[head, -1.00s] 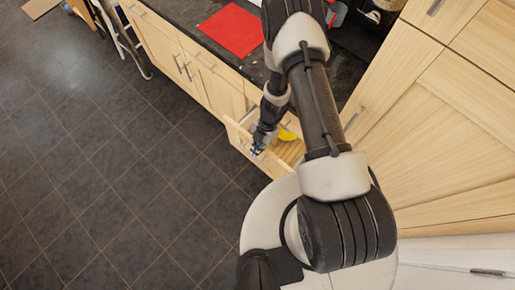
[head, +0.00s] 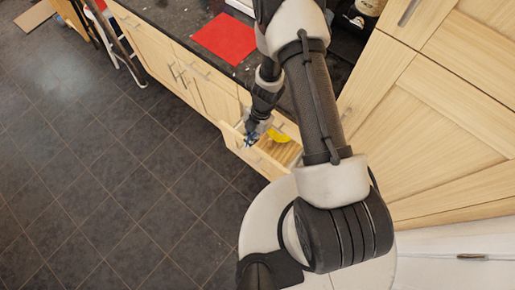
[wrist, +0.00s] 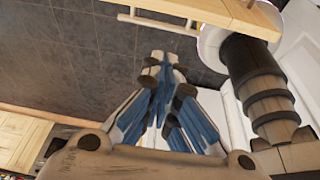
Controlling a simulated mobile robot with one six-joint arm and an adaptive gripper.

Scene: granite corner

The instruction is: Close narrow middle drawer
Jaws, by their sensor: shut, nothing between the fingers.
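The pale wood drawer (head: 262,163) is open in the head view, below the counter and beside my arm. A yellow object (head: 279,138) lies inside it. My gripper (head: 250,141) is at the left part of the drawer front, seen from above; I cannot tell whether it touches the front. In the wrist view my gripper (wrist: 164,62) has its blue-and-grey fingers together with nothing between them. A pale wood panel (wrist: 215,10) with a bar handle (wrist: 158,25) shows at the top of that view, apart from the fingertips.
A red sheet (head: 224,38) lies on the dark counter (head: 180,18). Closed cabinets with bar handles (head: 178,72) run to the left, and tall wood doors (head: 440,120) stand at the right. The dark tiled floor (head: 110,170) at the left is clear.

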